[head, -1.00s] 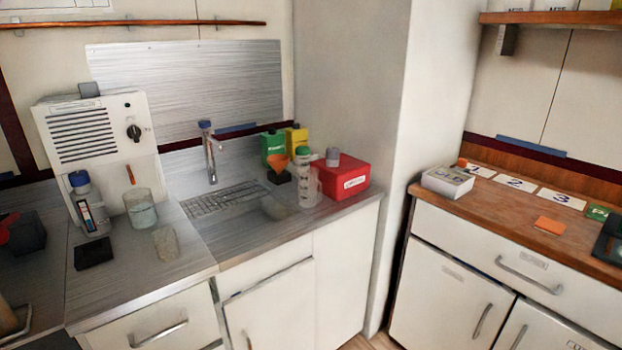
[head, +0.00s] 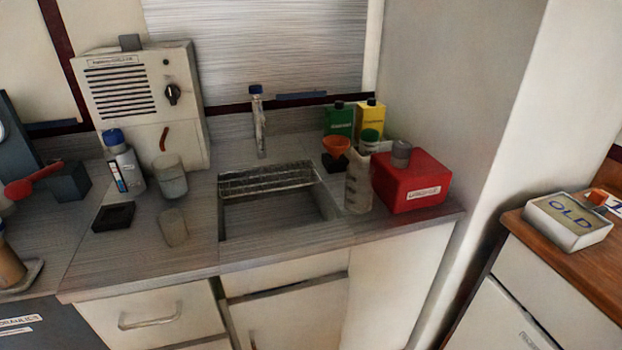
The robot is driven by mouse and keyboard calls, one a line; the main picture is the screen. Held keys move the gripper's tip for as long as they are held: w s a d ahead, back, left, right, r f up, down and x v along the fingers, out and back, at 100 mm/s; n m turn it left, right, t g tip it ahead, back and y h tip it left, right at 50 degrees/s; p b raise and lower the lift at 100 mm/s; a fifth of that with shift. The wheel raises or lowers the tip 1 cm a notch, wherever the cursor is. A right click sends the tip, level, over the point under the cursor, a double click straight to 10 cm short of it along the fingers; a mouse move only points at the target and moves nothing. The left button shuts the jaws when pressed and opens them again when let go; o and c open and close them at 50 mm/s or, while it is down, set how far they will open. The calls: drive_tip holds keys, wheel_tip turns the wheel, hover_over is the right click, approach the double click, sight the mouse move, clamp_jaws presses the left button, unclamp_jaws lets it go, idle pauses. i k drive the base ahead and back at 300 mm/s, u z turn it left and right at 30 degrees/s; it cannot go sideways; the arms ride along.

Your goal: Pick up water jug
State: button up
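The pictures carry no readable label for a water jug. A tall pale translucent container (head: 358,184) stands upright on the counter right of the sink; it looks most like a jug. A clear round vessel (head: 171,180) with pale contents stands in front of the white machine at left, and a smaller clear cup (head: 173,228) stands nearer the counter's front edge. Which one is the water jug I cannot tell for certain. My gripper is not in view.
The sink (head: 265,215) with a rack lies left of the tall container. A red box (head: 410,182) stands close on its right, with an orange funnel (head: 336,146), a green bottle (head: 340,122) and a yellow bottle (head: 370,120) behind. A wall rises right of the counter.

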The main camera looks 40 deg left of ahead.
sight(361, 192)
drive_tip(key=u, duration=1)
drive_tip(key=i, duration=0.9)
drive_tip(key=u, duration=0.95)
